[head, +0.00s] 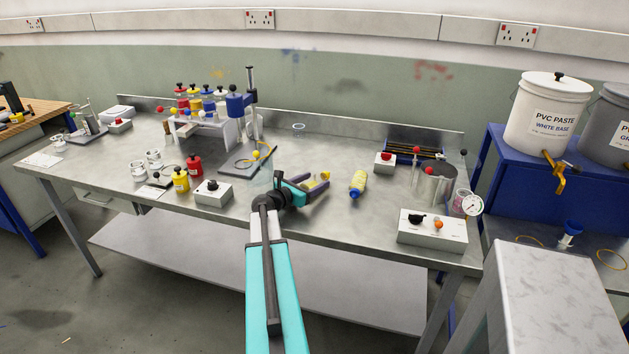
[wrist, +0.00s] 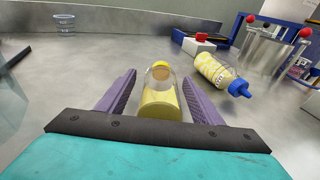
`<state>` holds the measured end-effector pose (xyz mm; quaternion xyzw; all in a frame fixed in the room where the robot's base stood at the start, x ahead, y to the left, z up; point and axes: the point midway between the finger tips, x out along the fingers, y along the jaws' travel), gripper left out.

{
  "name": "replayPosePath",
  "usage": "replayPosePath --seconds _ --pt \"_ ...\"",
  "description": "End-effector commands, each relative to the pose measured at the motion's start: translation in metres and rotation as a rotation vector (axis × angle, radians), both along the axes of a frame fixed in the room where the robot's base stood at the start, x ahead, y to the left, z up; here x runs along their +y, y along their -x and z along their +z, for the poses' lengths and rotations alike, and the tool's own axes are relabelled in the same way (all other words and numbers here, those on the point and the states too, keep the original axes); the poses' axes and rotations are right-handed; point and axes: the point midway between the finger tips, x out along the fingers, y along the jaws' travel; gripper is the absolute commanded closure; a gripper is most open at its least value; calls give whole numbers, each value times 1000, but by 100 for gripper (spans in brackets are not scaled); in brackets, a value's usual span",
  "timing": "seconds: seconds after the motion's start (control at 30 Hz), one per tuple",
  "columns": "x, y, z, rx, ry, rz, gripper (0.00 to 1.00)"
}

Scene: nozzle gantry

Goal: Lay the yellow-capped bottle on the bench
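The yellow-capped bottle (wrist: 160,102) shows in the wrist view between the purple fingers of my gripper (wrist: 160,85). It has a clear upper part, a yellow lower part, and its yellow cap points away from me. It appears to lie on its side on the metal bench (head: 345,225). I cannot tell for certain whether it touches the surface. A gap shows on each side of it, so my gripper (head: 314,185) looks open around it. In the head view, the fingers partly hide the bottle (head: 325,175).
A yellow bottle with a blue cap (head: 358,183) lies just right of my gripper. A white box with knobs (head: 432,232) and a metal pot (head: 433,185) stand farther right. A white switch box (head: 213,193) and red and yellow jars stand left. The front middle of the bench is clear.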

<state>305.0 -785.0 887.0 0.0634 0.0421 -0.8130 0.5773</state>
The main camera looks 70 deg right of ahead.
Motion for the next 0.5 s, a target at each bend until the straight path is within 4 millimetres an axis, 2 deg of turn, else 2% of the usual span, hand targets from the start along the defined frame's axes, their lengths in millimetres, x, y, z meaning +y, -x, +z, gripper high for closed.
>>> replayPosePath --seconds 0.3,0.5 --pt "1 0 1 0 1 0 40" --pt "10 -3 2 0 1 0 40"
